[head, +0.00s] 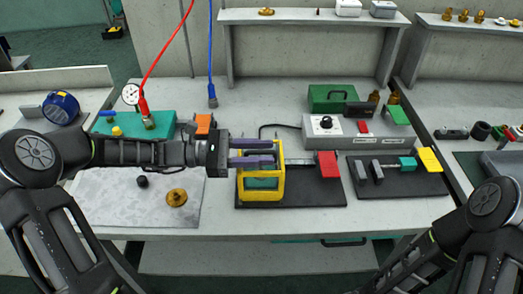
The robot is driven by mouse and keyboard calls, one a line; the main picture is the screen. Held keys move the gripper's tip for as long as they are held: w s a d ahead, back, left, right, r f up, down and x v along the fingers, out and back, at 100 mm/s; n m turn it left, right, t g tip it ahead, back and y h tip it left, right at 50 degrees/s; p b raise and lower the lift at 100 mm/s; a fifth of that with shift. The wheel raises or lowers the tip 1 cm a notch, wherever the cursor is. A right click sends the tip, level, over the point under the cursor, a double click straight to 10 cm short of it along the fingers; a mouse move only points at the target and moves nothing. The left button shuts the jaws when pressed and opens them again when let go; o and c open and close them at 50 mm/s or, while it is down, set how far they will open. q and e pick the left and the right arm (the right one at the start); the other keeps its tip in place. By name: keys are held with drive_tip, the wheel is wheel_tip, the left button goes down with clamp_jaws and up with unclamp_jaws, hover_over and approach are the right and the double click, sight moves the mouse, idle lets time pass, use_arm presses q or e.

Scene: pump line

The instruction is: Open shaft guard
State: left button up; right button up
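The yellow shaft guard (263,195) stands on a black base plate at the middle of the bench, a box-like frame with a dark greenish window in its front. My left gripper (262,153) reaches in from the left at the guard's upper part. What lies inside the guard is mostly hidden. My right arm shows at the lower right, but its gripper is out of view.
A red block (327,164) stands right of the guard. A black plate (400,187) with grey, teal and yellow parts lies further right. A grey control box (345,133) and green toolbox (338,97) stand behind. A light mat (105,200) with a brass flange (176,197) lies left.

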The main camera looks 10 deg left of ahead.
use_arm(q)
clamp_jaws()
idle(0.3)
idle(1.2)
